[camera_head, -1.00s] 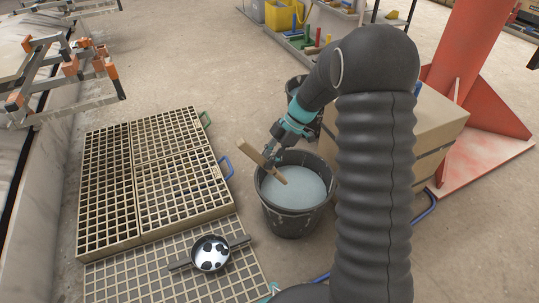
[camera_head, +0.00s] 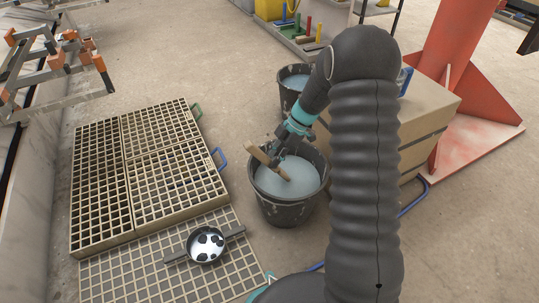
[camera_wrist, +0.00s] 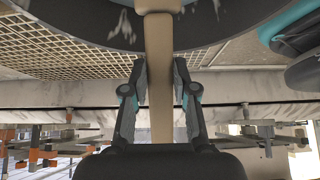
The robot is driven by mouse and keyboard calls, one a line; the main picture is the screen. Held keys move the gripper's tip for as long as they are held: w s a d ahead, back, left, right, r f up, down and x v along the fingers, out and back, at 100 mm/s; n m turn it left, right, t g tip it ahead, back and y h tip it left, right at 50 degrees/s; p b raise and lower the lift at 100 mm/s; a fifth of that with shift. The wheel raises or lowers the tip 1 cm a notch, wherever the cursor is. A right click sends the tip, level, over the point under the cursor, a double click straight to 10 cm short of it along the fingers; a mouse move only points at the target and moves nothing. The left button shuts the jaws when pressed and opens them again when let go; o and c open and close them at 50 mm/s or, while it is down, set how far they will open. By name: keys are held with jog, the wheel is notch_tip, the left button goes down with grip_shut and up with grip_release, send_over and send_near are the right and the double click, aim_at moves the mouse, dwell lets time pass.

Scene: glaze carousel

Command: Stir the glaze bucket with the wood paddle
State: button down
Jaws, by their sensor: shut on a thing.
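The wood paddle (camera_head: 266,159) is held at a slant over the glaze bucket, its lower end at the pale liquid. The black glaze bucket (camera_head: 287,211) stands on the floor, filled with pale blue-grey glaze (camera_head: 298,180). My gripper (camera_head: 277,151) is above the bucket's far side and shut on the paddle. In the wrist view the paddle (camera_wrist: 158,75) runs between the fingers of my gripper (camera_wrist: 159,72), with the dark bucket (camera_wrist: 95,25) at the top. Whether the paddle tip is beneath the surface is hard to tell.
Wooden grid racks (camera_head: 133,235) lie on the floor at left, with a black-and-white pan (camera_head: 206,245) on the front grid. A second bucket (camera_head: 289,98) stands behind. A cardboard box (camera_head: 425,115) and red column (camera_head: 450,70) are at right.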

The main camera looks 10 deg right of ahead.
aim_at(283, 171)
jog(key=shift+w+d+f, duration=0.2)
jog(key=shift+d+f, duration=0.4)
jog(key=shift+f, duration=0.45)
jog(key=shift+w+d+f, duration=0.2)
jog(key=shift+d+f, duration=0.45)
jog(key=shift+f, duration=0.45)
jog(key=shift+w+d+f, duration=0.2)
jog(key=shift+d+f, duration=0.4)
jog(key=shift+f, duration=0.45)
jog(key=shift+w, duration=0.15)
